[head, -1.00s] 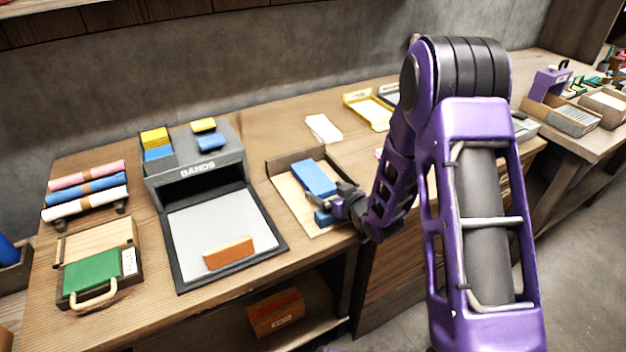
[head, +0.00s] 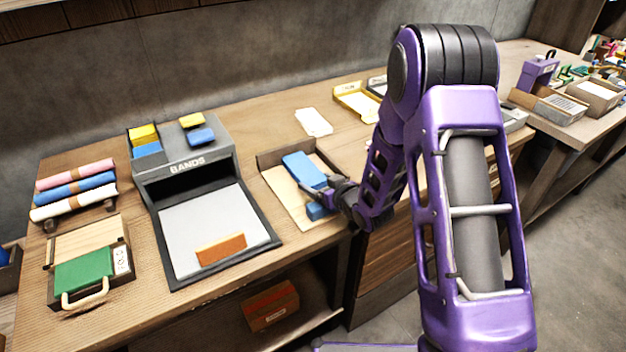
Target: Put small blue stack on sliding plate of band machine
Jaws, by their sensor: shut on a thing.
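The band machine (head: 185,160) is dark grey and marked BANDS. Its pale sliding plate (head: 185,222) extends out in front, with an orange stack (head: 221,249) lying near its front edge. The small blue stack (head: 317,210) is at the front right of a wooden tray (head: 280,192), below a larger blue stack (head: 304,168) in the picture. My gripper (head: 322,198) is over the tray's right side, shut on the small blue stack. The fingers partly hide it, and I cannot tell whether it is clear of the tray floor.
Blue and yellow pieces sit on top of the machine. Rolls of coloured material (head: 75,188) and a green-padded box (head: 85,270) stand on its left. A white block (head: 313,122) and a yellow tray (head: 358,100) lie behind the wooden tray. The plate's back part is clear.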

